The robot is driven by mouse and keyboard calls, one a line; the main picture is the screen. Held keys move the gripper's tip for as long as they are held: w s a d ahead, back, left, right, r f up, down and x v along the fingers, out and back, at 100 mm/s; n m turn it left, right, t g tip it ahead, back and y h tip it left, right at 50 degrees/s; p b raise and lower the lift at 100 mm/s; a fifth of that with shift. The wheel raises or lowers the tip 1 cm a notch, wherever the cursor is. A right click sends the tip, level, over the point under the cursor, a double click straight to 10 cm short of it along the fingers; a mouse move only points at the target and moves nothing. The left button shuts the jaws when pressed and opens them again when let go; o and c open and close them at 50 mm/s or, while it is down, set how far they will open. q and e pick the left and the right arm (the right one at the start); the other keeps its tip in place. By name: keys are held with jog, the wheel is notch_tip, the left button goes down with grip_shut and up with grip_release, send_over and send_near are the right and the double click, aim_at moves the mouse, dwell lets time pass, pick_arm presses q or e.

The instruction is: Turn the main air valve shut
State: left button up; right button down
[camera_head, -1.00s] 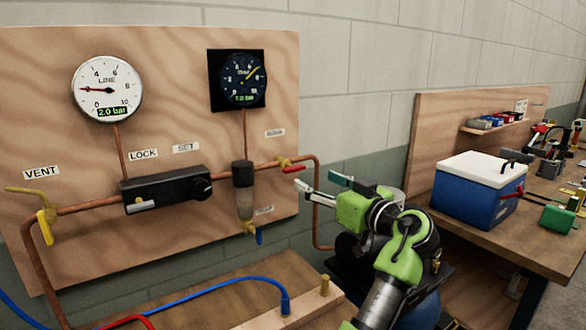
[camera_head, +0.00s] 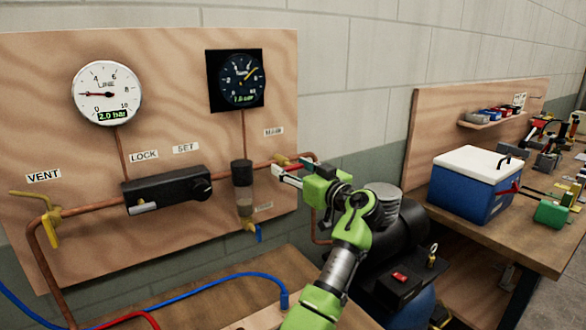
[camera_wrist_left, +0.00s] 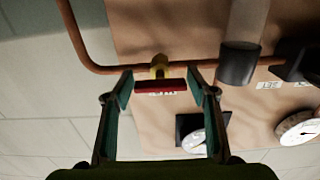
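The main air valve (camera_head: 280,158) sits on the copper pipe at the right edge of the plywood panel, below a label that reads MAIN. Its red handle (camera_wrist_left: 160,86) and yellow body (camera_wrist_left: 159,66) show clearly in the left wrist view; the handle lies level across the picture, along the pipe. My left gripper (camera_head: 289,169) is open at the valve and partly covers the handle in the head view. In the wrist view its two fingertips (camera_wrist_left: 160,78) stand either side of the handle with small gaps. My right gripper is not in view.
A black regulator (camera_head: 166,190), a filter bowl (camera_head: 242,186) and two gauges are on the panel left of the valve. The line gauge (camera_head: 106,93) reads 2.0 bar. A compressor (camera_head: 400,240) stands below my arm. A blue cooler (camera_head: 470,190) is on the right bench.

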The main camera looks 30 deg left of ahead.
pick_arm(q)
jog(key=c, duration=0.6)
